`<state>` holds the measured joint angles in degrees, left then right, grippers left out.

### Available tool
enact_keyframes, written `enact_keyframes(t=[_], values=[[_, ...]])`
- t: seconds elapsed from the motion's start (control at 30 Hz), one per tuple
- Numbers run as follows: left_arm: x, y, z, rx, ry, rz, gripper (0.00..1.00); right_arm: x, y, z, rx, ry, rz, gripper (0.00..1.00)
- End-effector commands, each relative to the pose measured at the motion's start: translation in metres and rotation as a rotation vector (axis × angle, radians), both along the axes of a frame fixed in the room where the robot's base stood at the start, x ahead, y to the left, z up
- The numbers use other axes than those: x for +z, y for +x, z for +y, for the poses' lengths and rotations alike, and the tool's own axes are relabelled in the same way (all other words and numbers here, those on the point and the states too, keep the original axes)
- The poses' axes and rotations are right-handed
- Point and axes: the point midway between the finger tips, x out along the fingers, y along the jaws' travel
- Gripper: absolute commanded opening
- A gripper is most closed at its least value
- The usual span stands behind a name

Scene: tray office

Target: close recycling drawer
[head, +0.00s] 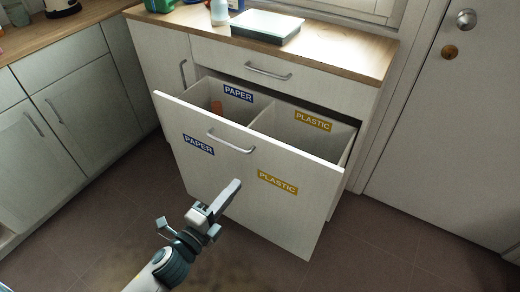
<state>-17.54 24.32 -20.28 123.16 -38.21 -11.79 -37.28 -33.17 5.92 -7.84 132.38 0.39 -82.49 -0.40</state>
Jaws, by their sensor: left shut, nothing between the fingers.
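The recycling drawer (236,168) stands pulled out from the cabinet under the counter. Its white front carries a blue PAPER label and a yellow PLASTIC label, with a metal handle (230,146) near the top edge. Inside are two compartments, paper on the left and plastic on the right; an orange-brown item (217,107) lies in the paper one. My left gripper (236,184) is shut and empty. In the picture it overlaps the lower middle of the drawer front; I cannot tell whether it touches. My right gripper is not in view.
A shut upper drawer (285,71) with a handle sits above. The wooden counter (345,58) holds a grey-white flat box (268,27) and a bottle (220,12). A white door (445,130) stands at right. The brown floor in front is clear.

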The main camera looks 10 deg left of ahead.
Motion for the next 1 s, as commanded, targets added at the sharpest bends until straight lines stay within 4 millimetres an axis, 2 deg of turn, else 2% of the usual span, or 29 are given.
enact_keyframes(t=[0.47,0.67,1.0], values=[[0.000,0.007,-0.003,0.002,-0.004,0.003,0.00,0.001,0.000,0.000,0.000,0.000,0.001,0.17],[0.001,0.026,-0.009,0.002,-0.004,0.001,0.00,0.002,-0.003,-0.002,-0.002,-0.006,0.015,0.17],[0.001,0.075,-0.027,0.003,-0.004,0.001,0.00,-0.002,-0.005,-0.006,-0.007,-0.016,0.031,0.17]])
